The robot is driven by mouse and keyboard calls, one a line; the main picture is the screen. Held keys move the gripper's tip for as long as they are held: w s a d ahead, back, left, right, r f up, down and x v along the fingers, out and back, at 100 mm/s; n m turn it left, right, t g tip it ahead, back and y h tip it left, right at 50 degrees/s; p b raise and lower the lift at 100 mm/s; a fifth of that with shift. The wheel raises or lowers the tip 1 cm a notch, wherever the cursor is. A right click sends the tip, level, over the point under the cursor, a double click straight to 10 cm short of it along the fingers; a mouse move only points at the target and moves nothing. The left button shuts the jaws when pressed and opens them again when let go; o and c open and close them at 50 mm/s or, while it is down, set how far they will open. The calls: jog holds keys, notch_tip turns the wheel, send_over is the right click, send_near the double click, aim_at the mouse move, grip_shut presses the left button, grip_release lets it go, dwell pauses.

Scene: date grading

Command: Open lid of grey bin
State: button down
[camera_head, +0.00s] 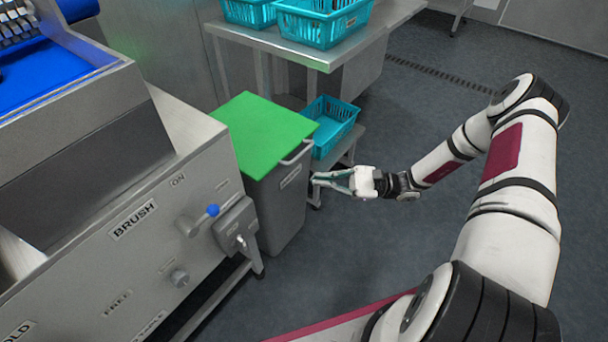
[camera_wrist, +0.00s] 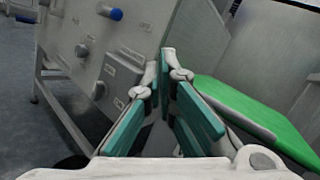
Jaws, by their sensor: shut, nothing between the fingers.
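The grey bin (camera_head: 281,205) stands on the floor beside the machine. Its flat green lid (camera_head: 258,132) lies closed on top, with a pale bar handle (camera_head: 297,153) along the right edge. The lid (camera_wrist: 262,117) is at the right in the wrist view, with its handle (camera_wrist: 243,121) partly behind my right finger. My gripper (camera_head: 314,180) is just right of the bin, a little below the handle. Its teal-padded fingers (camera_wrist: 166,58) converge at the tips, shut and empty. I see no grip on the handle; whether a finger touches the bin is unclear.
The machine (camera_head: 120,250) with a blue-knobbed lever (camera_head: 212,210) stands close on the bin's left. A steel table (camera_head: 352,48) with teal crates (camera_head: 322,22) is behind. Another teal crate (camera_head: 335,125) sits on a low stand behind the bin. Floor (camera_head: 400,235) at the right is open.

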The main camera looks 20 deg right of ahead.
jog(key=w+d+f+m+t+h+b, duration=0.1)
jog(key=d+f+m+t+h+b, duration=0.15)
jog(key=f+m+t, duration=0.45)
jog(key=w+d+f+m+t+h+b, duration=0.2)
jog(key=f+m+t+h+b, duration=0.1)
jog(key=f+m+t, duration=0.4)
jog(key=w+a+r+n+t+b, duration=0.1)
jog(key=w+a+r, duration=0.5)
jog(key=w+r, duration=0.1)
jog(key=shift+r+b, duration=0.4)
jog(key=shift+r, duration=0.05)
jog(key=shift+w+d+r, duration=0.1)
jog(key=shift+r, duration=0.05)
